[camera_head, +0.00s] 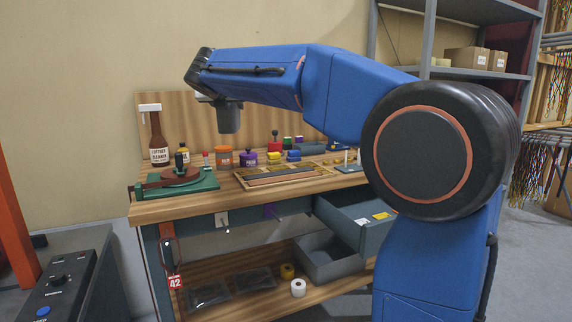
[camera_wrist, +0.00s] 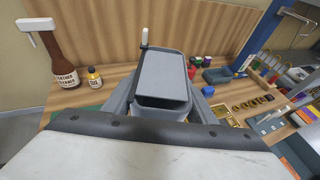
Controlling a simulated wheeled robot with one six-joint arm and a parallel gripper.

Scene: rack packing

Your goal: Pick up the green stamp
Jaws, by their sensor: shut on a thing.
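My gripper (camera_head: 227,103) is raised above the back left of the workbench. In the wrist view its grey fingers (camera_wrist: 163,103) close on a grey block-like thing with rounded corners (camera_wrist: 165,76). The same dark grey block (camera_head: 229,120) hangs under my wrist in the head view, clear of the bench. A small green-topped item (camera_head: 287,140) stands at the back of the bench among small coloured items; it is too small to tell whether it is the green stamp. No green shows on the held thing.
The workbench (camera_head: 150,211) holds a brown cleaner bottle (camera_head: 158,142), a green-based press (camera_head: 196,184), orange (camera_head: 223,158) and purple (camera_head: 248,158) jars, and a wooden tray (camera_head: 244,181). A drawer (camera_head: 340,223) stands open at the front right. A wooden back panel rises behind.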

